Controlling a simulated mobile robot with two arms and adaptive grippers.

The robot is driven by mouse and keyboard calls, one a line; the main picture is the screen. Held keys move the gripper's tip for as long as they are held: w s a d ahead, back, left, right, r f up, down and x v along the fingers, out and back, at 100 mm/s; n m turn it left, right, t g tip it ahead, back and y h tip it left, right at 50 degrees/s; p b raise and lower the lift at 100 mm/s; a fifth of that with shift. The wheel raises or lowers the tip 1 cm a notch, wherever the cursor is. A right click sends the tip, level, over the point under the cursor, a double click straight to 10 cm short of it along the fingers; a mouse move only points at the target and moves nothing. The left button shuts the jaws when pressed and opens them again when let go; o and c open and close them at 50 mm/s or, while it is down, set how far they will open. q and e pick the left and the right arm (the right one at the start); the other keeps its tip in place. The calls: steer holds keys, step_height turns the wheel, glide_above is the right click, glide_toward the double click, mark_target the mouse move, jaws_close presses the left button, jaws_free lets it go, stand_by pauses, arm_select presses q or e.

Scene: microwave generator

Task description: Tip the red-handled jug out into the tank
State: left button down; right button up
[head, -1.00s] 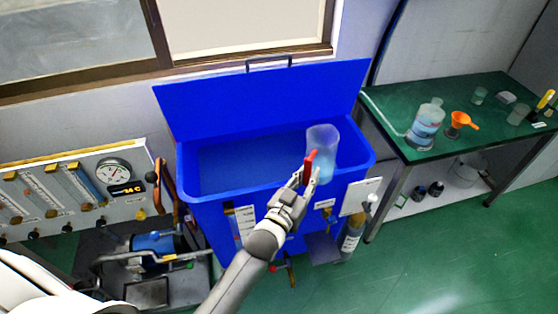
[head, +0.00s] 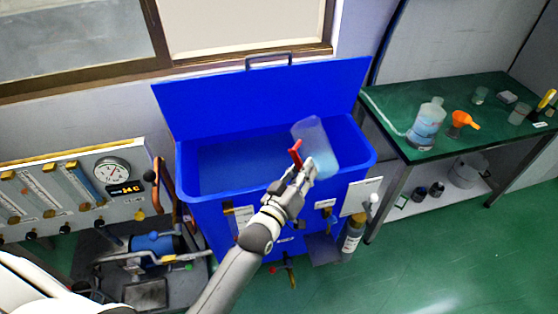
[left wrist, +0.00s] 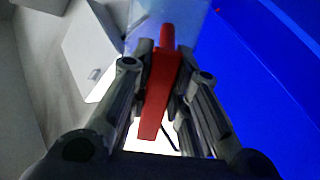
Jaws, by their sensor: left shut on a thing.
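The translucent jug (head: 313,140) is tilted to the left over the right part of the open blue tank (head: 215,196). Some pale blue liquid shows low in the jug. My left gripper (head: 301,172) is shut on the jug's red handle (head: 295,153) above the tank's front rim. In the left wrist view the red handle (left wrist: 161,85) sits between the two fingers, with part of the clear jug (left wrist: 190,18) beyond it. The tank's lid (head: 265,95) stands open at the back. My right gripper is not in view.
A green-topped bench (head: 450,100) at the right holds a bottle of blue liquid (head: 426,122), an orange funnel (head: 462,120) and small beakers. A gauge panel (head: 75,190) and blue pump (head: 155,243) are at the left. A cylinder (head: 352,235) stands beside the tank.

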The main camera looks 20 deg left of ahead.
arm_select(q)
steer(key=n, duration=0.1)
steer(key=n+b, duration=0.2)
steer(key=shift+a+f, duration=0.25)
steer(key=shift+a, duration=0.05)
steer(key=shift+f+n+b, duration=0.25)
steer(key=shift+n+b, duration=0.15)
steer(key=shift+b, duration=0.05)
steer(key=shift+d+f+b, duration=0.1)
steer(key=shift+f+b, duration=0.05)
steer(key=shift+b, duration=0.15)
steer(key=shift+d+f+n+b, duration=0.15)
steer(key=shift+f+n+b, duration=0.95)
steer(key=shift+n+b, duration=0.45)
steer(key=shift+n+b, duration=0.65)
steer(key=shift+n, duration=0.1)
steer(key=shift+w+a+r+n+p, duration=0.15)
steer(key=shift+a+r+n+p, duration=0.6)
steer(key=shift+n+p, duration=0.25)
stand_by(0.7)
steer(key=shift+w+a+r+n+p, duration=0.1)
steer(key=shift+a+r+n+p, duration=0.15)
steer(key=shift+r+n+p, duration=0.45)
steer(key=shift+a+r+n+p, duration=0.25)
steer(key=shift+n+p, duration=0.25)
steer(key=shift+p, duration=0.35)
stand_by(1.0)
